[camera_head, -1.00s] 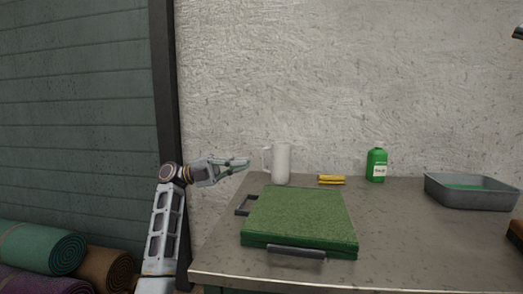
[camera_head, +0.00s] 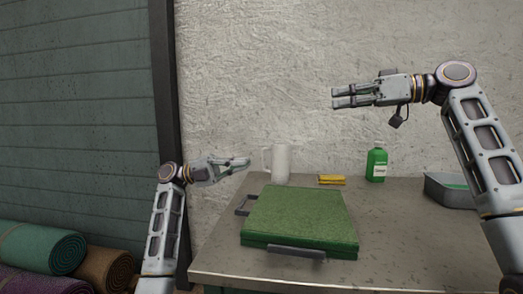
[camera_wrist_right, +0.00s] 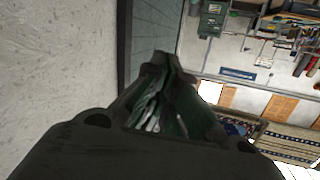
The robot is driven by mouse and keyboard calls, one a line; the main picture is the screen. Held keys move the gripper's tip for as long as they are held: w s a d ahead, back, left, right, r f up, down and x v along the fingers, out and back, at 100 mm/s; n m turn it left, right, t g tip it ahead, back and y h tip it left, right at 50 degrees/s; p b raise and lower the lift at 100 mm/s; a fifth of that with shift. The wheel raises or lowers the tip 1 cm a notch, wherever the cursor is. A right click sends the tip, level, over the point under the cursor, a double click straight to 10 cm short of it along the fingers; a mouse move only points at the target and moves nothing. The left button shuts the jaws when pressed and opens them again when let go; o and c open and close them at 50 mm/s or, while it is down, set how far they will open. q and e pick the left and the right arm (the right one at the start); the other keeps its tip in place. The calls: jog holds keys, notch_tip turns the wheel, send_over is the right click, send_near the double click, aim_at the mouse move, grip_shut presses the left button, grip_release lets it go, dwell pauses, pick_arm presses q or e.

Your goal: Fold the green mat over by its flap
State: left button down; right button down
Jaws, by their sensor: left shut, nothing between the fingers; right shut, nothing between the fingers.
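The green mat (camera_head: 299,215) lies flat on the table as a thick square slab. A dark grey flap or handle (camera_head: 297,253) sticks out at its front edge, and another dark loop (camera_head: 243,206) shows at its left side. My left gripper (camera_head: 247,162) is shut and empty, beyond the mat's far left corner and near the white pitcher. My right gripper (camera_head: 334,97) is shut and empty, raised high in front of the wall, well above the mat. In the right wrist view its fingers (camera_wrist_right: 165,65) show close together with nothing held.
On the table (camera_head: 400,245) stand a white pitcher (camera_head: 281,164), yellow sponges (camera_head: 332,180), a green bottle (camera_head: 376,165) and a grey basin (camera_head: 447,192), partly hidden by my right arm. Rolled rugs (camera_head: 42,248) lie at lower left. The table right of the mat is clear.

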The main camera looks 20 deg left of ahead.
jog(key=s+a+f+n+g+h, duration=0.2)
jog(key=s+a+f+n+g, duration=0.1)
jog(key=a+f, duration=0.3)
jog(key=shift+s+a+f+n, duration=0.25)
jog(key=shift+a+n, duration=0.35)
jog(key=shift+a, duration=0.6)
jog(key=shift+w+f, duration=0.1)
jog(key=s+a+f, duration=0.1)
jog(key=a+f, duration=0.5)
jog(key=a, duration=0.5)
jog(key=shift+s+f, duration=0.4)
jog(key=shift+s+a+f, duration=0.1)
jog(key=shift+a+f, duration=0.35)
jog(key=shift+f, duration=0.25)
